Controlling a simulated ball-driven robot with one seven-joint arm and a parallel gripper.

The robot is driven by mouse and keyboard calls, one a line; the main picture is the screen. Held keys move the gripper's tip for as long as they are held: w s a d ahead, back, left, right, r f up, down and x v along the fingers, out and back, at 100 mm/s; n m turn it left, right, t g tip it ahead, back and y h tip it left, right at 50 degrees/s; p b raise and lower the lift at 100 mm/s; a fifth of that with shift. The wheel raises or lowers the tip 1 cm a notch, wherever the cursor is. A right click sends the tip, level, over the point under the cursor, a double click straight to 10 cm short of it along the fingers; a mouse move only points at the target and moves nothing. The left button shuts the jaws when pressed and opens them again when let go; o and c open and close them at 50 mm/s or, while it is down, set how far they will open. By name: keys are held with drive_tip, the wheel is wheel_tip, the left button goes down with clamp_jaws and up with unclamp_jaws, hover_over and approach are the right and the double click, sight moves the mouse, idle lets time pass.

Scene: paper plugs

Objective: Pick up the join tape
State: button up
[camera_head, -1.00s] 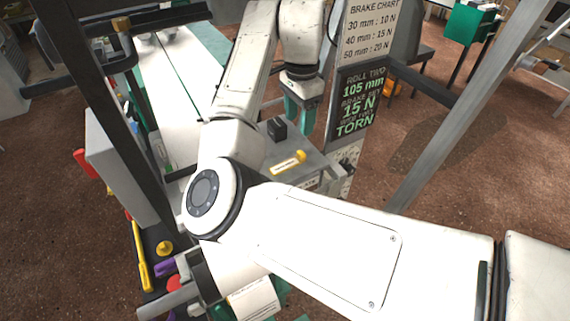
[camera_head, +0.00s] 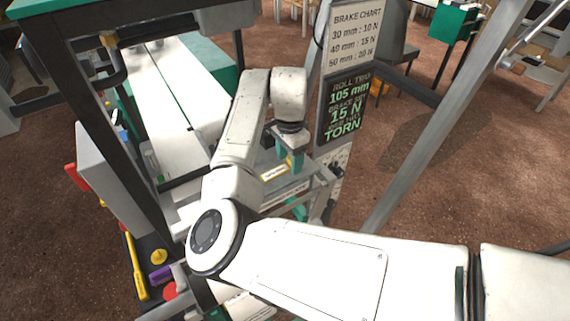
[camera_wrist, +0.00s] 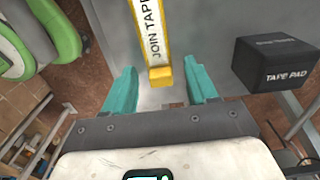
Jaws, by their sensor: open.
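The join tape (camera_wrist: 151,35) is a flat white strip with yellow edges, printed "JOIN TAPE", with a yellow block (camera_wrist: 160,76) at its near end. It lies on a grey metal shelf, and in the head view the join tape (camera_head: 274,173) shows small beside my gripper. My gripper (camera_wrist: 165,78) has teal fingers, open, one on each side of the yellow block. I see no contact between the fingers and the block. In the head view my gripper (camera_head: 289,160) points down at the shelf, partly hidden by my wrist.
A black box marked "TAPE PAD" (camera_wrist: 276,64) sits right of the tape. Green rounded parts (camera_wrist: 42,40) are at the upper left. In the head view, a brake chart and screen (camera_head: 345,108) stand behind, and a grey post (camera_head: 445,115) rises at the right.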

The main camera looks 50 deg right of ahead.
drive_tip(key=shift+c, duration=0.2)
clamp_jaws()
idle(0.3)
drive_tip(key=shift+r, duration=0.15)
